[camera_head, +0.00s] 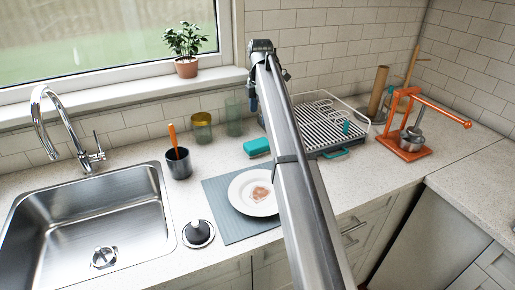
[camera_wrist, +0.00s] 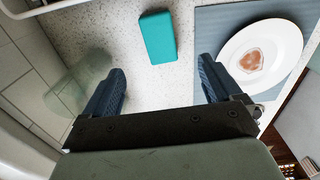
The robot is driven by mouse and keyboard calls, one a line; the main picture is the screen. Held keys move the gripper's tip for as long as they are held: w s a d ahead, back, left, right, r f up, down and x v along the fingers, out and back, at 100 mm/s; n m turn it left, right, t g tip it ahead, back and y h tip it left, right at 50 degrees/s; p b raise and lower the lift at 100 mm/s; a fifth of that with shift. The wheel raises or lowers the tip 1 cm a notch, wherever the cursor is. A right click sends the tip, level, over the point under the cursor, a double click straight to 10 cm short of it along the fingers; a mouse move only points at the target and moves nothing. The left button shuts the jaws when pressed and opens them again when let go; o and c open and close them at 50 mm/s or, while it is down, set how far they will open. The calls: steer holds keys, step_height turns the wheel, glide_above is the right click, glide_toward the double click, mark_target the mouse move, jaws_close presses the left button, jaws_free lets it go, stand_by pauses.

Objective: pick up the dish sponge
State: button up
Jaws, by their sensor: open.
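The dish sponge (camera_head: 256,146) is a teal block lying on the speckled counter, behind the plate and left of the dish rack in the head view. It also shows in the wrist view (camera_wrist: 158,38), upper middle, apart from my gripper. My gripper (camera_wrist: 162,78) is open and empty, with its two blue-grey fingers spread. The sponge appears beyond the fingertips, roughly in line with the gap between them. In the head view my arm reaches across the counter, and the fingers are hard to make out there.
A white plate (camera_head: 244,200) with a brown stain lies on a grey-blue mat (camera_head: 217,194). A clear glass (camera_wrist: 80,82) stands left of my gripper. The dish rack (camera_head: 330,135), dark cup (camera_head: 179,165), yellow-lidded jar (camera_head: 202,131) and sink (camera_head: 60,225) surround the area.

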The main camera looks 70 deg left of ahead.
steer(key=s, duration=0.1)
glide_above(258, 143)
steer(key=shift+n, duration=0.3)
steer(key=f, duration=0.8)
steer(key=shift+s+f, duration=0.1)
steer(key=shift+s, duration=0.2)
steer(key=shift+w+a+f, duration=0.1)
steer(key=shift+w+f, duration=0.05)
steer(key=shift+f, duration=1.25)
steer(key=shift+w+f, duration=0.1)
steer(key=shift+f, duration=1.25)
steer(key=c, duration=1)
